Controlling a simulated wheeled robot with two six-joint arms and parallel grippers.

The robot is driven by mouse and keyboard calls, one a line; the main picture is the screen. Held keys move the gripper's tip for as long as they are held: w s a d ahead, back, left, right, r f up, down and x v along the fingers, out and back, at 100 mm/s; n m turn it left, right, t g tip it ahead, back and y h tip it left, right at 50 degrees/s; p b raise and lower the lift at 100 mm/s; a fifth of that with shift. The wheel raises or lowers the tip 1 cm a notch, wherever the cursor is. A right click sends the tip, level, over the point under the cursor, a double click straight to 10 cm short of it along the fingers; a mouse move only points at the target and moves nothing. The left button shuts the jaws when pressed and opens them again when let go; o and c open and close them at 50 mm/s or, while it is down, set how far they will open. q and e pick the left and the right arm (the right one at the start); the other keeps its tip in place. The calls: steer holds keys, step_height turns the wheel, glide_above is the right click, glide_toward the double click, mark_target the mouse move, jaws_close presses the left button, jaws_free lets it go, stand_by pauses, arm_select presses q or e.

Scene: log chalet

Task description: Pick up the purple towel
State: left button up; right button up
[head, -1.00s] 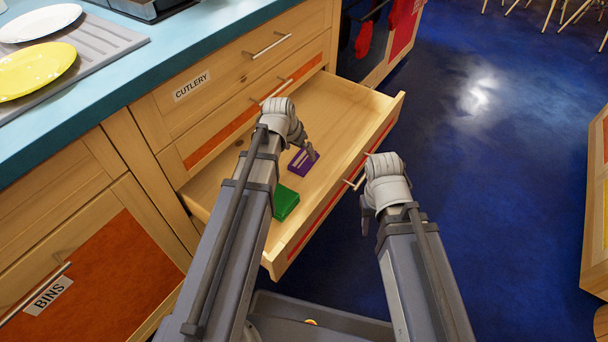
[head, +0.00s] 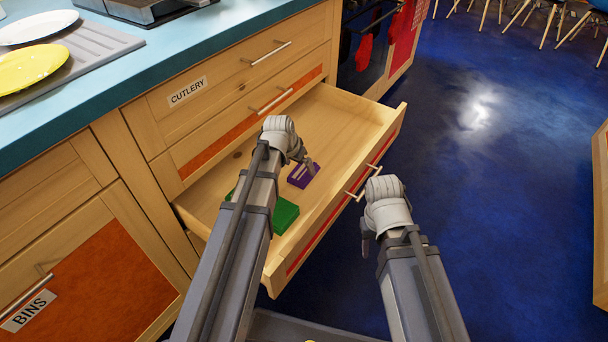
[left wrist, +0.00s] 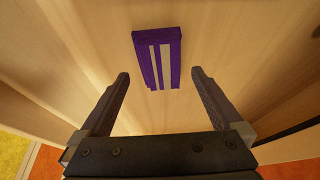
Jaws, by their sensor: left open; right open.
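The purple towel (head: 303,174) lies folded on the floor of the open wooden drawer (head: 345,112). In the left wrist view the towel (left wrist: 158,58) shows white stripes and lies beyond the fingertips, roughly centred between them. My left gripper (head: 310,166) is over the drawer close to the towel, and it also shows open and empty in the left wrist view (left wrist: 160,78). My right gripper (head: 366,230) is open outside the drawer, past its front panel, over the blue floor.
A green folded cloth (head: 284,215) lies in the drawer nearer to me, partly behind my left arm. The drawer front with its handle (head: 369,182) stands between my two arms. The cutlery drawer (head: 230,78) above is shut. Blue floor (head: 500,200) is clear at right.

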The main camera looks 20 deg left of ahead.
mark_target(304, 170)
arm_select(q)
steer(key=b+x, duration=0.1)
steer(key=x, duration=0.1)
steer(key=b+x, duration=0.2)
steer(key=shift+w+d+f, duration=0.2)
steer(key=shift+w, duration=0.25)
steer(key=shift+r, duration=0.1)
steer(key=c, duration=1.1)
step_height(304, 170, up, 10)
steer(key=p, duration=0.9)
steer(key=shift+p, duration=0.35)
